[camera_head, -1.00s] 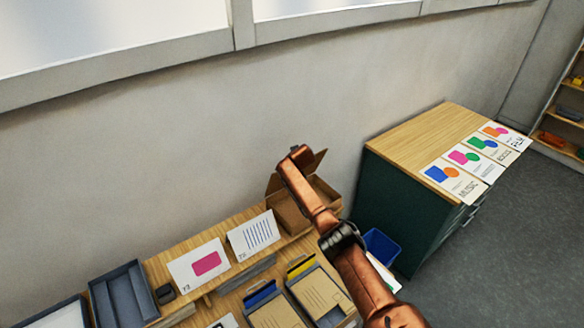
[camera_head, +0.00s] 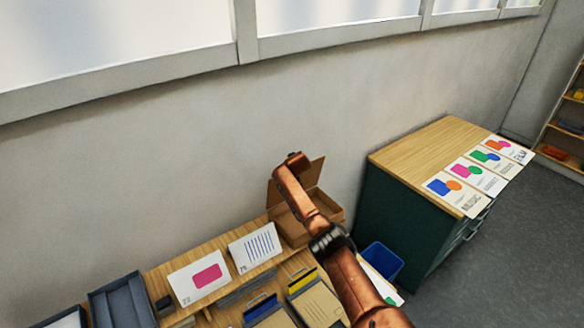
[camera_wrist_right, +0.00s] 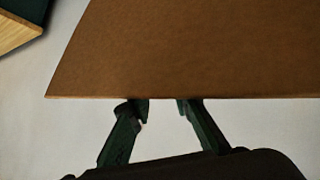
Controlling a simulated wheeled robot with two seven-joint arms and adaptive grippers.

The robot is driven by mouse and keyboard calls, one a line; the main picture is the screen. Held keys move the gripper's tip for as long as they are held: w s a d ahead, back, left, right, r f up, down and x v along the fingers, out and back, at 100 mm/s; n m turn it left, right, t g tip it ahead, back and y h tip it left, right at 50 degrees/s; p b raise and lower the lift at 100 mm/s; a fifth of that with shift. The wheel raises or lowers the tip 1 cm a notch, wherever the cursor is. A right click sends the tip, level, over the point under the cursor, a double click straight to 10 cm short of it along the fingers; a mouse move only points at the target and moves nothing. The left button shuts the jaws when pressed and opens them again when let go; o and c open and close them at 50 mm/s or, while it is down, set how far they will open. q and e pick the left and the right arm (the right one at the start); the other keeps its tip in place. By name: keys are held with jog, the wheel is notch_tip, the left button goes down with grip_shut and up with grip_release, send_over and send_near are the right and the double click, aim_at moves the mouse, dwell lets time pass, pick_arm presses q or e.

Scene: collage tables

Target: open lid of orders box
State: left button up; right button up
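The orders box, a brown cardboard box (camera_head: 328,208), stands at the far end of the table against the wall. Its lid (camera_head: 313,172) is raised and stands steeply at the back of the box. My copper right arm reaches over the box and hides part of it and of the lid. In the right wrist view the lid (camera_wrist_right: 200,50) appears as a broad brown panel. My right gripper (camera_wrist_right: 160,106) is open at its lower edge, fingers apart, with nothing visible between them. Contact cannot be told. My left gripper is out of view.
A card with a pink patch (camera_head: 200,278) and a lined card (camera_head: 255,248) stand left of the box. Dark trays (camera_head: 122,302) are farther left. A blue bin (camera_head: 382,262) and a green cabinet (camera_head: 400,215) stand to the right.

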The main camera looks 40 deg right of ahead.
jog(key=o, duration=0.5)
jog(key=shift+a+f, duration=0.25)
jog(key=shift+f, duration=0.45)
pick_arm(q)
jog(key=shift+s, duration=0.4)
pick_arm(e)
jog(key=shift+w+d+r, duration=0.1)
jog(key=shift+d, duration=0.05)
jog(key=shift+v, duration=1)
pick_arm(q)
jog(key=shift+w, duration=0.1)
pick_arm(e)
jog(key=v, duration=1)
jog(key=shift+w+r, duration=0.1)
